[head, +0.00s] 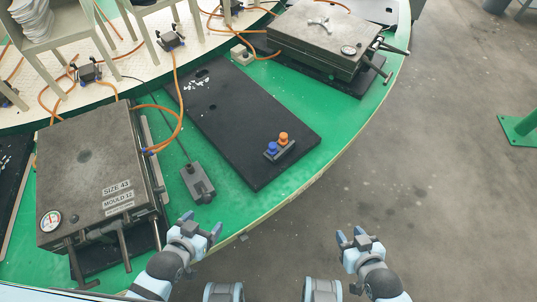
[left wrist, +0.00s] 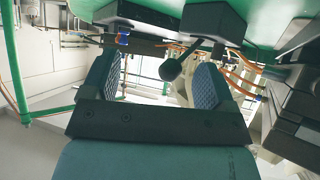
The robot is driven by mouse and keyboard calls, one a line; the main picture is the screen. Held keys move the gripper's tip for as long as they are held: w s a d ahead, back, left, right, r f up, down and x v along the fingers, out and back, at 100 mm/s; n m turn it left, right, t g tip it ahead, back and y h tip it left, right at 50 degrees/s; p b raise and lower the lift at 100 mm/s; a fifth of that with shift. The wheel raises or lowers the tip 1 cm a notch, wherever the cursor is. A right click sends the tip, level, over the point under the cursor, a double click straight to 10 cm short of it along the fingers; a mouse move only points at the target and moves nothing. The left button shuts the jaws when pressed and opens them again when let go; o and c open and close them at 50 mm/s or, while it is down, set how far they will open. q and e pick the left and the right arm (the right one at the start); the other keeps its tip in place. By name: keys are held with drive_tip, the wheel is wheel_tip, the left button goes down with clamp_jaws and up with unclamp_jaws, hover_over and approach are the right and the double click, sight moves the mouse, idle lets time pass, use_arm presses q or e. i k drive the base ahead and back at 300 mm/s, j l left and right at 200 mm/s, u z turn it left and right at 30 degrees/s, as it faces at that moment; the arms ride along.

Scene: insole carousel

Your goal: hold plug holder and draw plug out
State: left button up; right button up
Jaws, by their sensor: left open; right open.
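A grey box-shaped holder (head: 198,184) lies on the green table near its front edge in the head view. A thin dark cable runs up from it to the left. I cannot clearly tell a separate plug in it. My left gripper (head: 203,226) is open and empty just below the holder in the picture, apart from it. In the left wrist view, its two blue ribbed finger pads (left wrist: 152,85) stand apart with nothing gripped between them. My right gripper (head: 350,235) is open and empty over the floor, off the table edge.
A heavy mould (head: 85,175) with a gauge and levers stands left of the holder. A black plate (head: 225,120) carries an orange and blue button block (head: 279,147). Another mould (head: 320,40) stands at the back. Orange hoses (head: 176,105) loop behind the holder.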

sight(283, 136)
drive_tip(key=l+u, duration=0.3)
drive_tip(key=l, duration=0.65)
drive_tip(key=i+l+u, duration=0.2)
drive_tip(key=l, duration=0.15)
drive_tip(key=i+l+u, duration=0.15)
drive_tip(key=l, duration=0.25)
drive_tip(key=i, duration=0.05)
